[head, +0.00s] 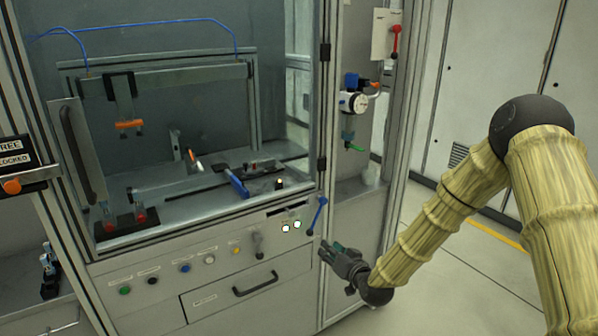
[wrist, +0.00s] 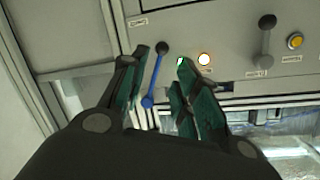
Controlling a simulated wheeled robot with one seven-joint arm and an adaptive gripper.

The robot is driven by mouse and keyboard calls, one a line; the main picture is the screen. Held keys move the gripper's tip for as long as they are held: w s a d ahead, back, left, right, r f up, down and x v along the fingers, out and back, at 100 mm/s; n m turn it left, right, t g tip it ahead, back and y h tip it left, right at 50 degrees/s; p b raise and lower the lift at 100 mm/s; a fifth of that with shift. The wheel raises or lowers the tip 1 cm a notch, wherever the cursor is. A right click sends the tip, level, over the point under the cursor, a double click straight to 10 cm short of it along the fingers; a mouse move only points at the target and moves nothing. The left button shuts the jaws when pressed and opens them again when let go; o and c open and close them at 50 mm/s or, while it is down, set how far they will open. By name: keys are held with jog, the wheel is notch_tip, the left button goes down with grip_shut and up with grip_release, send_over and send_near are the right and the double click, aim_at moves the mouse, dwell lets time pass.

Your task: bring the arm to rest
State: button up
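My arm (head: 435,230) reaches in from the right, bent at a dark elbow, with a tan ribbed cover. My gripper (head: 332,252) is in front of the machine's lower panel, just below and right of a blue-handled lever (head: 317,214). In the wrist view my gripper (wrist: 160,75) has its green-padded fingers apart. The blue lever (wrist: 152,80) shows in the gap between the fingers, and I cannot tell how far beyond the fingertips it is. Nothing is held.
The control panel (head: 219,277) carries several coloured buttons, a grey lever (head: 258,245), two lit lamps and a drawer handle (head: 255,284). Above is the machine's work bay. A gauge (head: 354,102) and a red-handled valve (head: 395,40) are on the right post. Open floor (head: 470,275) lies right.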

jog(key=s+d+f+g+h+p, duration=0.1)
jog(key=s+f+g, duration=0.3)
jog(key=s+f, duration=0.75)
jog(key=s+d+f+g+h+p, duration=0.15)
jog(key=s+f+g, duration=0.25)
jog(key=s+f, duration=0.75)
jog(key=s+d+g+h+p, duration=0.1)
jog(key=s+d+g, duration=0.2)
jog(key=s, duration=1.2)
jog(key=s+d+g+h+p, duration=0.1)
jog(key=s+d+g+h, duration=0.1)
jog(key=s, duration=1.3)
jog(key=shift+s+d+r+g, duration=0.2)
jog(key=shift+d+r+g, duration=0.25)
jog(key=shift+g, duration=0.15)
